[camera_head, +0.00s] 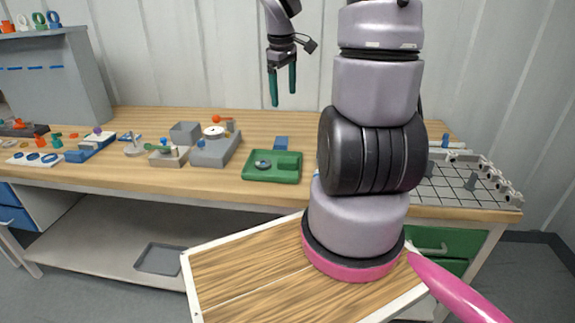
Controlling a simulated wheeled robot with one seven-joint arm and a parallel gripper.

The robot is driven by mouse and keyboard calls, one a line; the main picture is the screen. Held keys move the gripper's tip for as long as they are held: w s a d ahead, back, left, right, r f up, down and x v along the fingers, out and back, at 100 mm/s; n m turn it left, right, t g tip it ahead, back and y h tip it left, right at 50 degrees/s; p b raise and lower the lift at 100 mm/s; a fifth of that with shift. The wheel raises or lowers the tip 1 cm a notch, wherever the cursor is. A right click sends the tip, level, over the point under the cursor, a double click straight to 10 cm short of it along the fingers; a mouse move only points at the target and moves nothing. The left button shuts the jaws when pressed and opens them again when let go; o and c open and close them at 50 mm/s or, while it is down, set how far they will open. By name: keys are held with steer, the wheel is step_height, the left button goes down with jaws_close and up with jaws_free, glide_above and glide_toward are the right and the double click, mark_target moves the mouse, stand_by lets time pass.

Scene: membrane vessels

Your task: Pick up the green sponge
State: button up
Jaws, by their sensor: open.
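My gripper (283,97) hangs with its two dark green fingers pointing down, apart and with nothing between them. It is in the upper middle of the head view, in front of the back wall and above the workbench (330,122). I cannot make out a thing that is surely a green sponge. A flat green block or tray (271,178) with a dark round part on it lies on the bench below the gripper. My arm hides part of the bench to the right.
Grey fixtures (215,150), a blue block (281,143) and several small coloured parts crowd the bench's left and middle. A grey grid plate (455,190) with clamps is at the right. A grey cabinet (60,75) stands at the far left. Bare wood shows along the back edge.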

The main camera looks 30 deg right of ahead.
steer(key=w+d+f+n+g, duration=0.1)
steer(key=w+d+f+n, duration=0.1)
steer(key=f, duration=0.4)
steer(key=w+d+f+n+g, duration=0.1)
steer(key=f+n, duration=0.1)
steer(key=f, duration=0.4)
steer(key=n+y, duration=0.1)
glide_above(287, 160)
steer(key=f, duration=0.7)
steer(key=shift+w+d, duration=0.1)
steer(key=shift+d, duration=0.3)
steer(key=shift+a+f, duration=0.2)
steer(key=shift+f, duration=1.35)
steer(key=shift+a+f, duration=0.15)
steer(key=shift+f, duration=1.35)
jaws_close()
step_height(287, 160, up, 10)
